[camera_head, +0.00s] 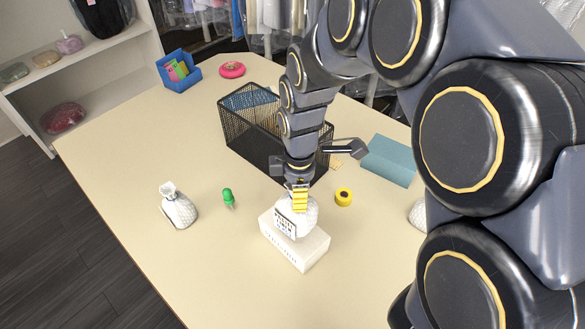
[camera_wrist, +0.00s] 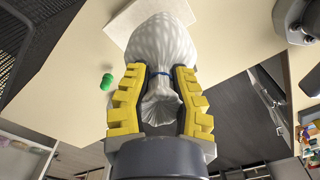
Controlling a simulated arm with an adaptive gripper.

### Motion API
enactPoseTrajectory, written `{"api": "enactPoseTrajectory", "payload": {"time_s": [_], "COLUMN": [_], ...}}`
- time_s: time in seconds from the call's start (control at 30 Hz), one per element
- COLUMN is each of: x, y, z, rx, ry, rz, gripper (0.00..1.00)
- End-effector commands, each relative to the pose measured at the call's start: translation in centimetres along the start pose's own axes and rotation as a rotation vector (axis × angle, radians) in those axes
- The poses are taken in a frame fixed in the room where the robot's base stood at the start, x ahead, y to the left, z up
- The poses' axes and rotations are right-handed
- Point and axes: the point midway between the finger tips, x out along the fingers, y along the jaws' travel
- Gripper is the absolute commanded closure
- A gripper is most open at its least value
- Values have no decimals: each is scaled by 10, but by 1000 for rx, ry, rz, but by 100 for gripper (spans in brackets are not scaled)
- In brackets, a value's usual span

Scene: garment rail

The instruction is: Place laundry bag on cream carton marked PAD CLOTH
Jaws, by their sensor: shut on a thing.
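A white laundry bag (camera_head: 308,219) with a printed label hangs upright below my gripper (camera_head: 299,198). In the wrist view, the yellow fingers of my gripper (camera_wrist: 159,75) are shut around the gathered neck of the bag (camera_wrist: 160,42), by a blue tie. The cream carton (camera_head: 296,254) lies directly under the bag, with dark print on its front side that is too small to read. In the wrist view the carton (camera_wrist: 126,22) shows behind the bag. I cannot tell whether the bag touches the carton's top, which it partly hides.
Another white bag (camera_head: 179,208) stands at left and one is partly hidden at right (camera_head: 417,214). The front table area is clear.

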Motion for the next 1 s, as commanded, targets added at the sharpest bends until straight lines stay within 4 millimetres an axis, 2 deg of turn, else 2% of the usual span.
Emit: {"api": "enactPoseTrajectory", "payload": {"time_s": [0.1, 0.37, 0.6, 0.97, 1.0], "x": [13, 25, 56, 60, 59], "y": [11, 21, 21, 21, 21], "z": [-2, -4, -4, -4, -4], "rx": [0, 0, 0, 0, 0], "ry": [0, 0, -2, 0, 0], "rz": [0, 1, 0, 1, 1], "gripper": [100, 100, 100, 100, 63]}}
